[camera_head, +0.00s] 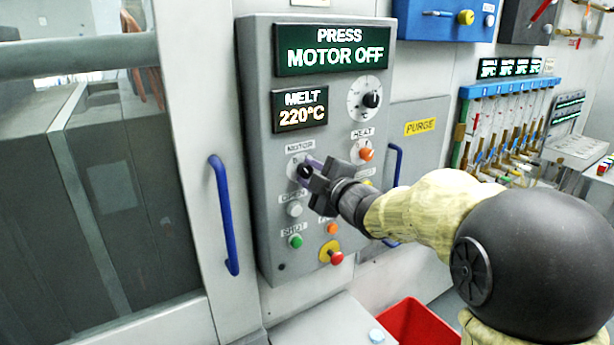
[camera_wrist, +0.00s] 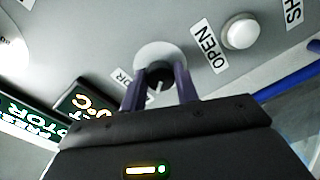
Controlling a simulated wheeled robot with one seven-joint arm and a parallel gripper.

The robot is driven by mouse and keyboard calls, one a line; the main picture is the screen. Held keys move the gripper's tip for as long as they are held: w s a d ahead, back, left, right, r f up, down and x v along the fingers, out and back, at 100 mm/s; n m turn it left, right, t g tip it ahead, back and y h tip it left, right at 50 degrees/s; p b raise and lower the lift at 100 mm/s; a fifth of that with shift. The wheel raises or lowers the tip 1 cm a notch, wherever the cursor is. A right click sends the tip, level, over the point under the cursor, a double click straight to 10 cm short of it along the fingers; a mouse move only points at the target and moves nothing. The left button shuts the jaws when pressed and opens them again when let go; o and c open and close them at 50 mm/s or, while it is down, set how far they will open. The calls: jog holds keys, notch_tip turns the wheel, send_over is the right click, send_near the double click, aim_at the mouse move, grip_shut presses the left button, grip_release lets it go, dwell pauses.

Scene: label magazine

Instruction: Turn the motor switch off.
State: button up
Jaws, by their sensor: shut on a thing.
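The motor switch (camera_head: 304,171) is a black rotary knob on a pale round plate, under the MOTOR label on the grey control panel (camera_head: 262,215). My gripper (camera_head: 311,168) reaches it from the right, and its purple fingers are at the knob. In the wrist view the motor switch (camera_wrist: 158,72) sits between the two fingers of my gripper (camera_wrist: 160,92), which are shut on it. The fingers partly cover the knob. The upper display (camera_head: 333,47) reads "PRESS MOTOR OFF".
A white OPEN button (camera_head: 294,209) and a green SHUT button (camera_head: 295,241) lie below the switch. An orange HEAT button (camera_head: 366,154) is at its right. A red knob (camera_head: 336,257) sits lower. A blue handle (camera_head: 223,215) stands left of the panel. A red bin (camera_head: 420,325) is below.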

jog(key=shift+f, duration=0.2)
jog(key=o, duration=1)
jog(key=shift+s+a+r, duration=0.1)
jog(key=shift+s, duration=0.1)
jog(key=shift+c, duration=0.2)
jog(key=shift+w, duration=0.1)
jog(key=b+v, duration=0.2)
jog(key=v, duration=1.5)
jog(key=shift+d, duration=0.25)
